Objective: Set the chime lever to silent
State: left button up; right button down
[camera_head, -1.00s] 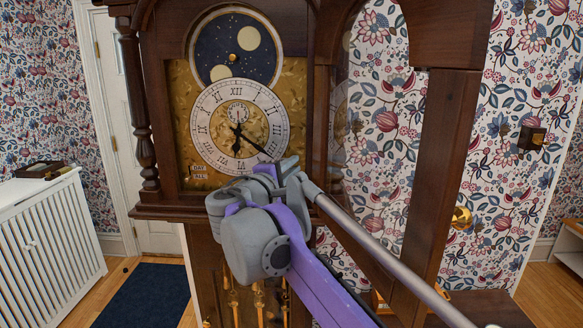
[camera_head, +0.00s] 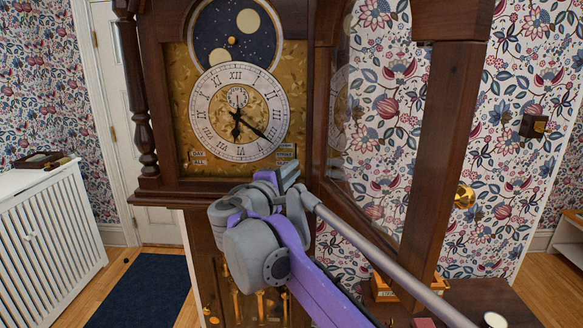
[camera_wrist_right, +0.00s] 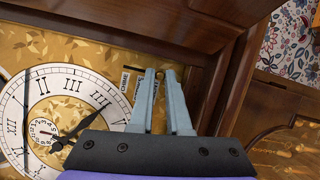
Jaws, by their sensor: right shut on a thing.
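The tall wooden clock has a gold dial plate (camera_head: 180,100) with a white numeral ring (camera_head: 238,76); the ring also shows in the wrist view (camera_wrist_right: 62,78). Small white labels (camera_head: 286,151) sit at the plate's lower right corner, and one label (camera_wrist_right: 125,80) shows beside my fingers in the wrist view. My right gripper (camera_head: 291,168) is at that corner, just below the labels. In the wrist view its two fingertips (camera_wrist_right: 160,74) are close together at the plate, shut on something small. The chime lever itself is hidden by the fingers. My left gripper is out of view.
The clock's glazed door (camera_head: 455,150) stands open on the right, close to my right arm. A second label pair (camera_head: 198,158) is at the plate's lower left. Weights hang below the dial. A white radiator cover (camera_head: 50,230) and a dark blue rug (camera_head: 140,290) are at left.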

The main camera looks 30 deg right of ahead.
jog(key=c, duration=0.9)
grip_release()
jog(key=shift+f, duration=0.2)
jog(key=shift+a, duration=0.1)
jog(key=b+v, duration=0.1)
jog(key=v, duration=0.9)
jog(key=shift+s+a+r, duration=0.1)
jog(key=shift+s+a, duration=0.15)
jog(key=s+d+f+m+g+y, duration=0.2)
jog(key=s+f+y, duration=0.15)
jog(key=f, duration=0.65)
jog(key=s+d+f+m+g+y, duration=0.15)
jog(key=s+f, duration=0.35)
jog(key=f, duration=0.6)
jog(key=s+a+f+m+y, duration=0.2)
jog(key=s+a+f+y, duration=0.1)
jog(key=f, duration=0.4)
jog(key=s+a+f+m+g+y, duration=0.1)
jog(key=s+a+f+y, duration=0.2)
jog(key=s+f, duration=0.2)
jog(key=s+a+f+m+y, duration=0.2)
jog(key=s+f, duration=0.3)
jog(key=f, duration=0.4)
jog(key=shift+s+a+f+m+g+y, duration=0.1)
jog(key=shift+a+m+g+y, duration=0.2)
jog(key=shift+a+y, duration=0.55)
